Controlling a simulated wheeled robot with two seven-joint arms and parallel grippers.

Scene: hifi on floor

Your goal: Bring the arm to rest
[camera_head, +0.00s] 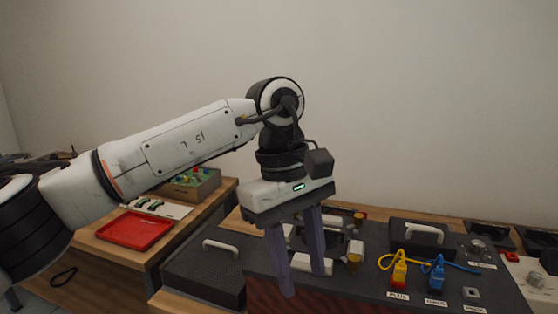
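My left arm (175,145) comes in from the left and bends down at its wrist near the middle of the camera_head view. My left gripper (303,284) points down over the dark panel on the bench. Its two long fingers stand apart, with nothing visible between them. It is open. Whether the fingertips touch anything below cannot be told. The fingers and gripper body hide part of the panel. My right gripper is not in view.
A dark panel (355,295) holds a yellow plug (399,270) and a blue plug (435,274) with cables. A dark handled case (205,272) lies left of the gripper. A red tray (135,230) and a parts box (190,185) are further left. Free air lies above the bench.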

